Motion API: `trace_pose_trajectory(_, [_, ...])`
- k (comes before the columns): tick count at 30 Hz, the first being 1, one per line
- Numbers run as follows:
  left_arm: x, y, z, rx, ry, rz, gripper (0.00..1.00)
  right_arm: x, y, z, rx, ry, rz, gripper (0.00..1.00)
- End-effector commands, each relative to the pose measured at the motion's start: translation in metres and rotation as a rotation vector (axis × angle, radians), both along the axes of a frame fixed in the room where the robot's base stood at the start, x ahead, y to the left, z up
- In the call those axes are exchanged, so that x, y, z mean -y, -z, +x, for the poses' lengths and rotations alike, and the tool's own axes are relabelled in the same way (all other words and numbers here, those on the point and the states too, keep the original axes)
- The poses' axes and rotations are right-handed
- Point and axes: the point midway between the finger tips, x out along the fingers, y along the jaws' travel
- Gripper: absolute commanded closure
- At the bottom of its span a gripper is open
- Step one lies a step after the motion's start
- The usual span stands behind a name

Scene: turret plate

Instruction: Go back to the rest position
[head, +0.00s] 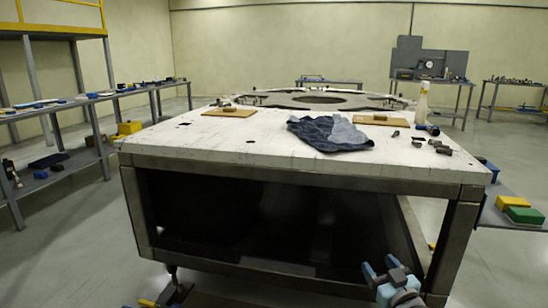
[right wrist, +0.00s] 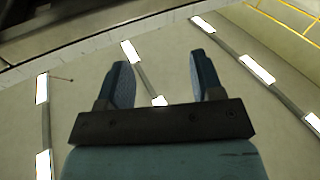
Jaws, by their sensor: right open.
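My right gripper (head: 380,267) is low at the front right of the big worktable (head: 215,150), below the level of its top. In the right wrist view its two blue-grey fingers (right wrist: 162,62) stand wide apart with nothing between them. My left gripper is not in either view.
A white bottle (head: 422,104) and several small dark parts (head: 440,148) are on the table's right side. A shelf with yellow and green boxes (head: 525,215) stands right of it. A long rack (head: 70,102) runs along the left.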

Motion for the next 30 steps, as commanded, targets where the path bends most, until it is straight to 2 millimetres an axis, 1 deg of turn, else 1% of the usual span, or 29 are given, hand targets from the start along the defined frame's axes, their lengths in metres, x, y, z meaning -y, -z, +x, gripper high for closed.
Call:
trace_pose_trajectory(1, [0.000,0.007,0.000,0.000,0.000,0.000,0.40,-0.025,0.016,-0.034,-0.010,-0.043,0.023,0.40])
trace_pose_trajectory(2, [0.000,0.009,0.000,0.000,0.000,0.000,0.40,-0.038,0.020,-0.053,-0.014,-0.066,0.036,0.40])
trace_pose_trajectory(3, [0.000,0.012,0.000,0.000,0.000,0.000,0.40,-0.055,0.023,-0.078,-0.018,-0.097,0.057,0.40])
trace_pose_trajectory(5, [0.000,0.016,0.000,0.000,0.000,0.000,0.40,-0.077,0.026,-0.115,-0.024,-0.136,0.092,0.40])
trace_pose_trajectory(6, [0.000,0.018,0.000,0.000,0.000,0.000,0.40,-0.090,0.024,-0.137,-0.028,-0.161,0.114,0.40])
trace_pose_trajectory(9, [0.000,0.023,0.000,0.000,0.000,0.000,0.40,-0.112,0.018,-0.185,-0.033,-0.206,0.170,0.40])
trace_pose_trajectory(12, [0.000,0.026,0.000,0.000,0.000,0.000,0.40,-0.126,0.008,-0.223,-0.038,-0.238,0.220,0.40])
trace_pose_trajectory(15, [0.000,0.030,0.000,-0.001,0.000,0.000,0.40,-0.136,-0.004,-0.255,-0.041,-0.260,0.266,0.40])
trace_pose_trajectory(20, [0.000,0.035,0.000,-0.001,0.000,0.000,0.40,-0.144,-0.025,-0.300,-0.044,-0.286,0.340,0.40])
trace_pose_trajectory(21, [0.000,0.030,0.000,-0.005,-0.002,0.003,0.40,-0.145,-0.035,-0.305,-0.048,-0.287,0.348,0.40])
trace_pose_trajectory(22, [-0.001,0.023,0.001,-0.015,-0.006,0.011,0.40,-0.144,-0.040,-0.301,-0.057,-0.280,0.336,0.40])
trace_pose_trajectory(23, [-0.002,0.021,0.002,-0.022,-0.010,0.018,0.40,-0.143,-0.041,-0.299,-0.066,-0.274,0.330,0.40])
trace_pose_trajectory(30, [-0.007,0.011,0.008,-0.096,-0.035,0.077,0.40,-0.138,-0.050,-0.293,-0.140,-0.235,0.281,0.40])
